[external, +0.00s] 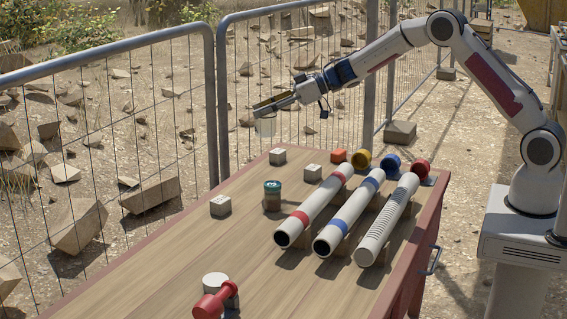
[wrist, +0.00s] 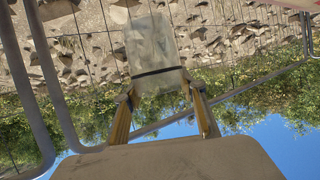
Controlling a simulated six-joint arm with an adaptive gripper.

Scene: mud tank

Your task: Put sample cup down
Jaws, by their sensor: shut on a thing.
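The sample cup (wrist: 152,48) is clear and see-through, with a dark band around it, in the wrist view. It shows faintly in the external view (external: 265,127), hanging below my fingertips. My gripper (external: 258,108) is shut on the cup, with the arm stretched out to the left. It holds the cup in the air beyond the table's far end, well above the table top, near the fence. In the wrist view my gripper (wrist: 160,92) has one yellow finger on each side of the cup.
The wooden table (external: 130,275) holds three long tubes (external: 330,215), coloured caps (external: 390,163), several pale cubes (external: 221,205), a teal-lidded jar (external: 272,196) and a red-handled object (external: 212,302). A wire fence (external: 215,100) runs behind. The table's near left is mostly bare.

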